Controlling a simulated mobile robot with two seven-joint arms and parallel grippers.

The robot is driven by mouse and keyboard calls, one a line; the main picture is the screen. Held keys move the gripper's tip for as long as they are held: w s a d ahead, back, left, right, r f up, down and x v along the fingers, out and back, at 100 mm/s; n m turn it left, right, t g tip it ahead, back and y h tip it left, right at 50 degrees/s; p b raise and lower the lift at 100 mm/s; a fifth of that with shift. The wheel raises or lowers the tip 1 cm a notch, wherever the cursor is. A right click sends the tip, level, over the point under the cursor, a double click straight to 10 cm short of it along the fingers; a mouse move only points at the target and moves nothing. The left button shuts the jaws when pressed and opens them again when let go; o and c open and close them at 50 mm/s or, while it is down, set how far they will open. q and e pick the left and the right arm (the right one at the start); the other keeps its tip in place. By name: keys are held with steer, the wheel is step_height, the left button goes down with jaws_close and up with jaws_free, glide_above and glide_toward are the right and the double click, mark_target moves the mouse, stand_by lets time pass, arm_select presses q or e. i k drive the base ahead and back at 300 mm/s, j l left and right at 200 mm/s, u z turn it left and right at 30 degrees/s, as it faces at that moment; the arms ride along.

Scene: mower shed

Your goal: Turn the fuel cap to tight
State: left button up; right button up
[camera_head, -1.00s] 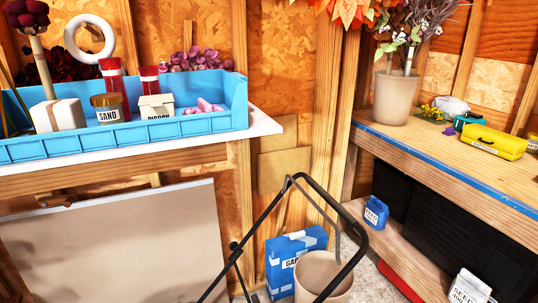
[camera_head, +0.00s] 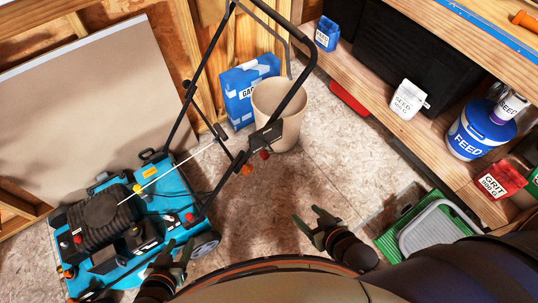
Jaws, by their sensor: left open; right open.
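A blue lawn mower (camera_head: 178,200) with a black engine cover (camera_head: 103,211) stands on the floor at the lower left. Several small red parts show on it, one near the right edge of its deck (camera_head: 189,217) and one at its left side (camera_head: 77,239). I cannot tell which of them is the fuel cap, or how far it is turned. My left gripper (camera_head: 178,252) is open and empty, low in the view by the mower's near right side. My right gripper (camera_head: 318,222) is open and empty over the bare floor, right of the mower.
The mower's black handle (camera_head: 305,75) rises in front of a beige bin (camera_head: 279,100) and a blue bag (camera_head: 238,98). A shelf unit (camera_head: 375,92) with a seed bag (camera_head: 408,98) and feed tub (camera_head: 480,130) stands right. A green tray (camera_head: 395,240) lies lower right.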

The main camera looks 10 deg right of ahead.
mark_target(133, 231)
steer(key=u, duration=1.45)
